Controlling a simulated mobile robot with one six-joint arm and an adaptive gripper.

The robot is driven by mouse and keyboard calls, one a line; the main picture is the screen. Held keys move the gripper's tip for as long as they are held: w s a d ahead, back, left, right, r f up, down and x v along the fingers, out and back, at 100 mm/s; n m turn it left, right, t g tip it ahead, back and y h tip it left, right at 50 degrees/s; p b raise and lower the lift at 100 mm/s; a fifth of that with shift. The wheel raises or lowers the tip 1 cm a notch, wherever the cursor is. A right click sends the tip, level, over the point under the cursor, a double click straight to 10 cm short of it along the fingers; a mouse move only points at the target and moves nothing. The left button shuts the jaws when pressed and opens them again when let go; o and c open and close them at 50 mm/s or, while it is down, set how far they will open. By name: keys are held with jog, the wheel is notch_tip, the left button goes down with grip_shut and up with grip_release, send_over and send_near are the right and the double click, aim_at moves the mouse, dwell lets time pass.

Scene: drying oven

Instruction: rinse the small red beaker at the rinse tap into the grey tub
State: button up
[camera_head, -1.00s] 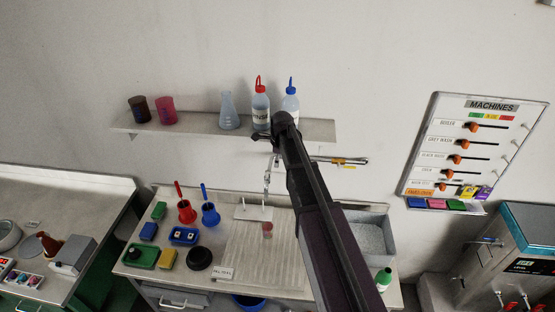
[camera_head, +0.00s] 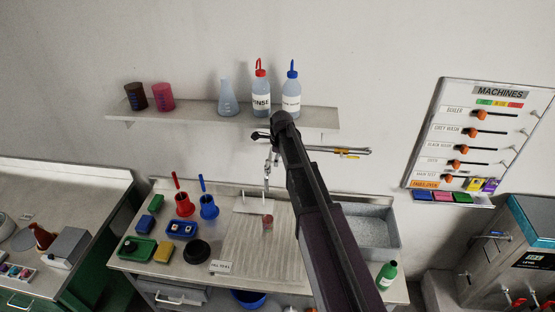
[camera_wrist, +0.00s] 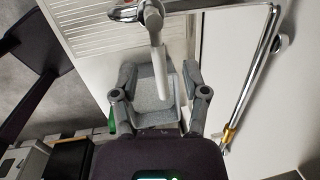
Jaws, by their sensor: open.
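The small red beaker (camera_head: 267,221) stands upright on the ridged drainboard (camera_head: 250,257) in the head view. The grey tub (camera_head: 385,243) is right of it, partly behind my arm; it also shows between and beyond the fingers in the wrist view (camera_wrist: 150,112). The chrome rinse tap (camera_head: 267,168) shows above and behind the beaker, left of my arm. My gripper (camera_wrist: 160,94) is open in the wrist view, with nothing gripped. A pale rod-like spout (camera_wrist: 159,70) shows between the fingers' lines of sight; contact cannot be told. In the head view my arm mostly hides the gripper.
A wall shelf (camera_head: 205,112) holds two cups, a flask and two wash bottles. Red (camera_head: 184,206) and blue (camera_head: 209,208) cylinders stand left on the bench. A chrome bar (camera_head: 325,149) with a brass fitting juts right. A green bottle (camera_head: 386,276) stands front right.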

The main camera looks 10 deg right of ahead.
jog(key=shift+f, duration=0.3)
grip_shut()
dwell(0.4)
jog(key=shift+s+a+m+h, duration=0.15)
jog(key=shift+s+a+m, duration=0.05)
jog(key=shift+m, duration=0.65)
jog(key=shift+s+a+m+h, duration=0.15)
jog(key=shift+s+m, duration=0.05)
jog(key=shift+m, duration=0.65)
jog(key=shift+s+a+m, duration=0.2)
jog(key=shift+a+m, duration=0.05)
jog(key=shift+m, duration=0.75)
